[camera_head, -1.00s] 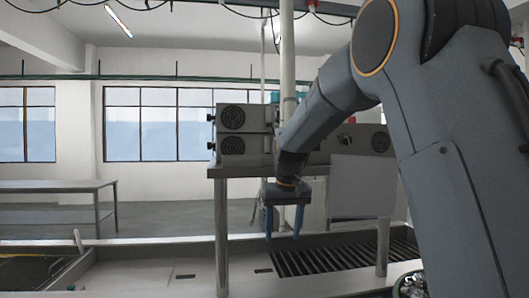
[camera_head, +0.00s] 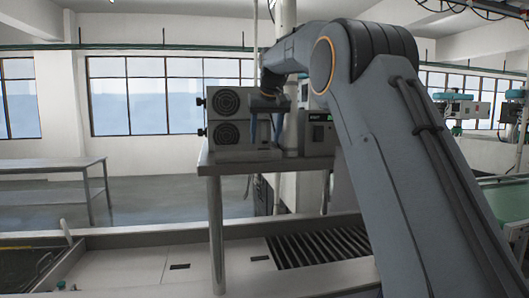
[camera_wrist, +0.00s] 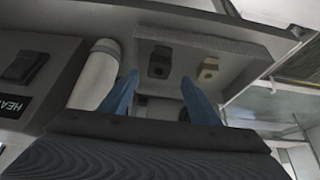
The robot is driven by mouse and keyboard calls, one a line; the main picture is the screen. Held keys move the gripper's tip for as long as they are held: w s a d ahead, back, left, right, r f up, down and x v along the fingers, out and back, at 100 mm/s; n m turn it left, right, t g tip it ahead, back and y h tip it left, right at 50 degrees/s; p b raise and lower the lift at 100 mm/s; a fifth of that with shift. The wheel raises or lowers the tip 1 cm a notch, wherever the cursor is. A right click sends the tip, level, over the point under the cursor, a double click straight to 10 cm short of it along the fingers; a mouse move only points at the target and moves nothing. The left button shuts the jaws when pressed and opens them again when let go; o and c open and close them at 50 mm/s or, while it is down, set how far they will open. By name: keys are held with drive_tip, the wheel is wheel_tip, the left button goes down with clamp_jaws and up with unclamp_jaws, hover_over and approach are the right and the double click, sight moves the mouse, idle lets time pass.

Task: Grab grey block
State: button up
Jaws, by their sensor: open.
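My gripper (camera_head: 266,141) hangs with two blue fingers pointing down by the metal shelf, right of the fan boxes. In the wrist view the fingers (camera_wrist: 160,80) are spread apart with nothing between their tips. Beyond the tips, a dark grey small piece (camera_wrist: 160,62) and a lighter greyish-tan small piece (camera_wrist: 208,70) sit side by side on a grey panel. I cannot tell whether either is the grey block. The fingers do not visibly touch them. No grey block can be made out in the head view.
Fan boxes (camera_head: 227,103) stand on the metal shelf (camera_head: 222,163). A control box (camera_head: 318,133) is beside them. A white cylinder (camera_wrist: 97,75) lies close to the left finger. A slatted grate (camera_head: 325,246) is below. A table (camera_head: 50,168) stands left.

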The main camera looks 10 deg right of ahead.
sight(264, 149)
drive_tip(key=shift+s+p+x, duration=0.2)
drive_tip(key=shift+p+x, duration=1.3)
drive_tip(key=shift+x, duration=1)
drive_tip(key=shift+d+f, duration=0.1)
drive_tip(key=shift+f, duration=0.05)
drive_tip(key=shift+c, duration=0.3)
drive_tip(key=c, duration=1.2)
